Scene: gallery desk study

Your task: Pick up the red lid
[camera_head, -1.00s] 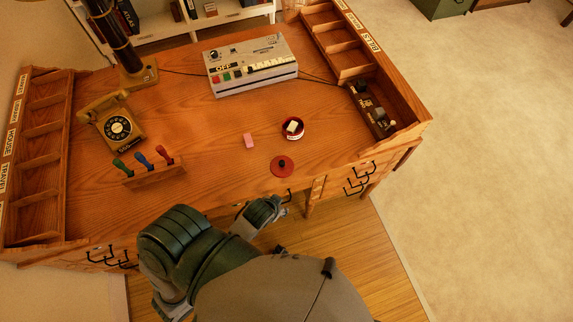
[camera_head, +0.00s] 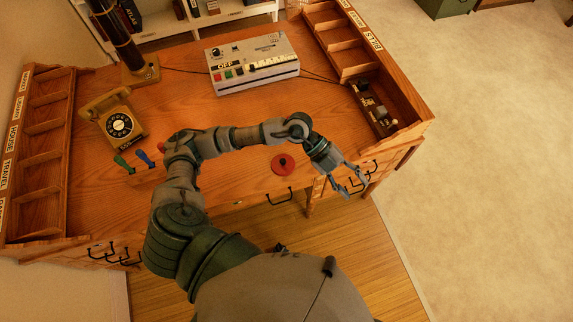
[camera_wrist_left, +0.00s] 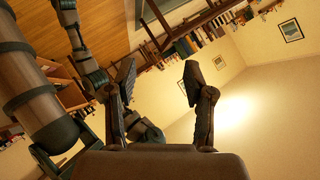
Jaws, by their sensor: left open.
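The red lid (camera_head: 284,164) is a flat round disc with a dark knob, lying on the wooden desk near its front edge. My left gripper (camera_head: 358,190) is open and empty, to the right of the lid and apart from it, by the desk's front edge. In the left wrist view its two fingers (camera_wrist_left: 158,82) are spread with nothing between them, and the lid does not show there. My left arm crosses over the desk behind the lid and hides the pink block and small red container. My right gripper is not in view.
An old telephone (camera_head: 121,124) and small coloured levers (camera_head: 143,159) stand at the left. A grey machine (camera_head: 252,66) sits at the back. Wooden compartments (camera_head: 340,45) line the right side, with small dark items (camera_head: 372,108) inside. Drawer handles (camera_head: 279,198) jut from the desk front.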

